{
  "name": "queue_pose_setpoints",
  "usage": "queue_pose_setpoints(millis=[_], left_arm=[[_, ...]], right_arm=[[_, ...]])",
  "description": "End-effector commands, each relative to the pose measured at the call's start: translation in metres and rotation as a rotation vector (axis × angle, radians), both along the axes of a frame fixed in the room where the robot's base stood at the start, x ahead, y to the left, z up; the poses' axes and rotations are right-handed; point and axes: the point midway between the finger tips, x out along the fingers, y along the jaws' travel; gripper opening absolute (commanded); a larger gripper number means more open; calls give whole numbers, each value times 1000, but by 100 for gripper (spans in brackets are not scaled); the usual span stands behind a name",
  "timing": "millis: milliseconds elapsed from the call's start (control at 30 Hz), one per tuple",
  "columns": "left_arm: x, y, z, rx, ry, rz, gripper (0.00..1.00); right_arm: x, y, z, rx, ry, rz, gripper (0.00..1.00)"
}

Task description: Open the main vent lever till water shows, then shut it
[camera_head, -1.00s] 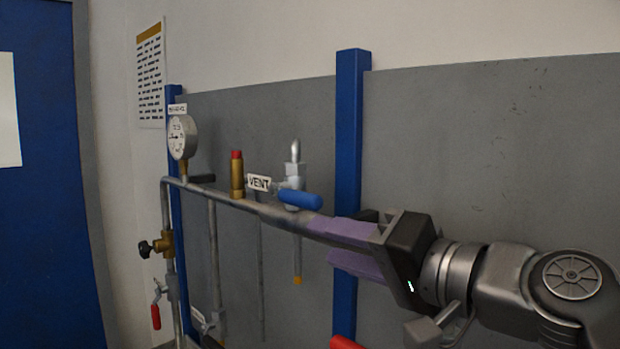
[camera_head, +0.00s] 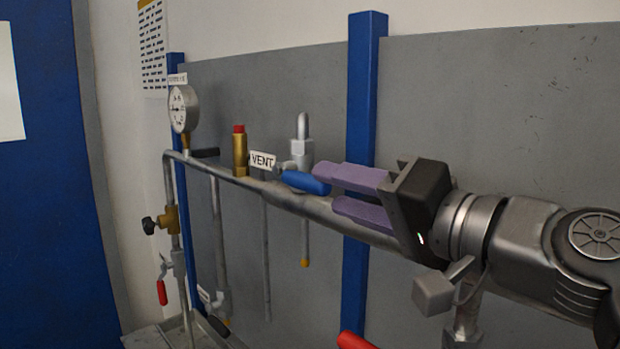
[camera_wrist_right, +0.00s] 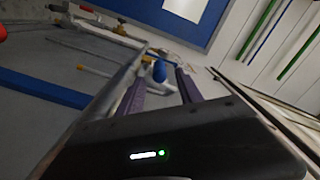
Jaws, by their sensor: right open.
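The vent valve (camera_head: 301,151) stands on the grey pipe beside the VENT label (camera_head: 262,160). Its blue lever (camera_head: 305,182) points along the pipe toward my right gripper. My right gripper (camera_head: 326,190) is open, with its purple fingers just right of the lever's end, one higher and one lower. In the right wrist view the blue lever (camera_wrist_right: 159,71) shows beyond and between the open fingers (camera_wrist_right: 158,80). I cannot tell whether a finger touches it. A thin tube with an orange tip (camera_head: 305,263) hangs below the valve; no water shows there. My left gripper is not in view.
A pressure gauge (camera_head: 183,109) and a brass fitting with a red cap (camera_head: 239,150) stand on the pipe to the left. A red handle (camera_head: 162,292) hangs lower left. A blue post (camera_head: 362,120) rises behind my gripper. Another red handle (camera_head: 355,341) is at the bottom edge.

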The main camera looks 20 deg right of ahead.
Motion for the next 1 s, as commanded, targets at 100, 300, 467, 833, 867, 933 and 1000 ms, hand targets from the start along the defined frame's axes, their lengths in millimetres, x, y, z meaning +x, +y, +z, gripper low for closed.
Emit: queue_pose_setpoints(millis=[100,300,467,833,867,933,1000], left_arm=[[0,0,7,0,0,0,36],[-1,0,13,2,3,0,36],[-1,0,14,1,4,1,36],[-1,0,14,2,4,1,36],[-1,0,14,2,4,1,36],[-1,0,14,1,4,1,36],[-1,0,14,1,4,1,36]], right_arm=[[18,7,1,2,4,1,43],[45,18,1,0,3,1,43],[54,21,0,0,2,0,43],[54,21,0,0,1,-1,33],[54,21,0,0,1,-1,30],[54,21,0,0,1,-1,25],[54,21,0,0,1,-1,19]])
